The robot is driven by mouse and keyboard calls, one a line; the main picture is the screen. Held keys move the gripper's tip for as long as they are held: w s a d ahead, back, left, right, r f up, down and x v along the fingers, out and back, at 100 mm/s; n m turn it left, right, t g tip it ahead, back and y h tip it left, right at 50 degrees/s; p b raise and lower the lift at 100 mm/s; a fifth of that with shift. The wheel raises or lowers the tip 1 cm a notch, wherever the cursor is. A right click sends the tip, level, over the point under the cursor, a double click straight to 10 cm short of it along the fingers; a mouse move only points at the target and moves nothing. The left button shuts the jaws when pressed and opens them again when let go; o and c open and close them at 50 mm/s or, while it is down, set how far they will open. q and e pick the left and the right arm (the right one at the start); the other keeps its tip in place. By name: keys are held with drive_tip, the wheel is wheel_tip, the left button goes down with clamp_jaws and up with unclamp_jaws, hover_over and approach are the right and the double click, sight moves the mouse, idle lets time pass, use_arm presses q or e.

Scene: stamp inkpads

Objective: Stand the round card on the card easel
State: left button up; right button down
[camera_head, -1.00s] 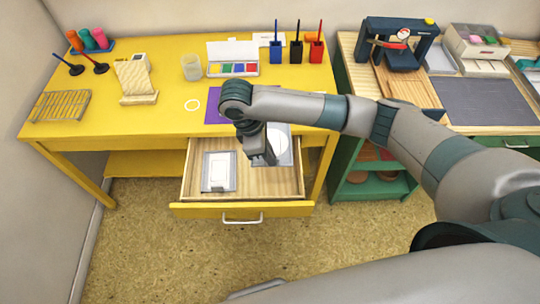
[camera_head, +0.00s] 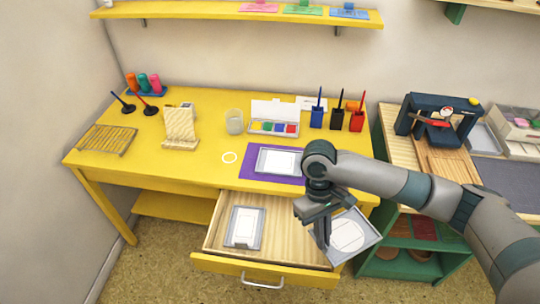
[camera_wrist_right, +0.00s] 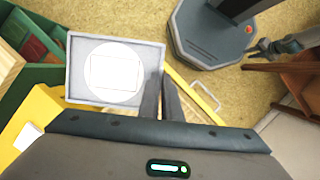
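The card easel (camera_head: 181,124) is a cream, sloped stand on the yellow table, left of centre. A white round card (camera_head: 346,236) with a thin rectangular outline lies against a grey rectangular plate (camera_head: 367,245). The round card (camera_wrist_right: 108,73) and plate (camera_wrist_right: 72,72) also show in the right wrist view. My right gripper (camera_head: 322,236) is shut on the plate's edge, with its fingers (camera_wrist_right: 165,92) beside the card. It holds the plate tilted by the open drawer's right front corner, far from the easel. What seems my left gripper (camera_wrist_right: 262,50) is small at upper right.
The yellow drawer (camera_head: 270,267) stands open, with another grey plate (camera_head: 243,228) inside. Green shelves (camera_head: 400,253) stand at right.

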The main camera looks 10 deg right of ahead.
sight(330, 259)
drive_tip(key=m, duration=0.1)
drive_tip(key=s+d+m, duration=0.1)
drive_tip(key=s+r+m+y, duration=0.1)
drive_tip(key=m, duration=0.1)
drive_tip(key=shift+s+d, duration=0.25)
